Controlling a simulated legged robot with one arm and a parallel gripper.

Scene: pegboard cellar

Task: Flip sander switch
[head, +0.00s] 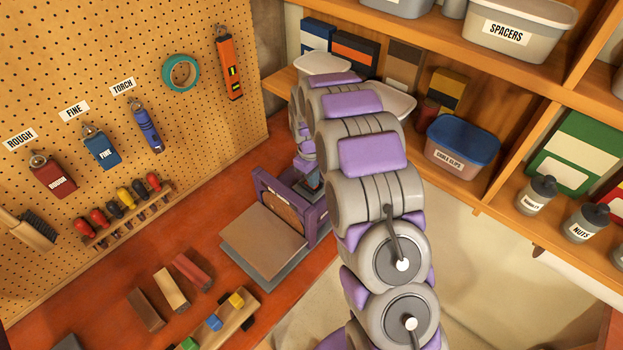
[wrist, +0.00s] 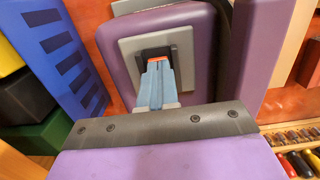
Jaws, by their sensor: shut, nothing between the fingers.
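An orange-red switch (wrist: 157,59) shows in that box. My gripper (wrist: 156,66) is shut and empty, its blue fingers pointing into the box with the tips at the switch. I cannot tell whether they touch it. The fingers cover the switch's lower part. In the head view my arm hides most of the gripper.
Wooden blocks (head: 172,290) and a toy car (head: 222,325) lie on the bench in front of the sander. A pegboard (head: 120,60) with hanging tools is at left. Shelves with bins (head: 463,142) stand at right, close to my arm. A blue slotted object (wrist: 55,50) is left in the wrist view.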

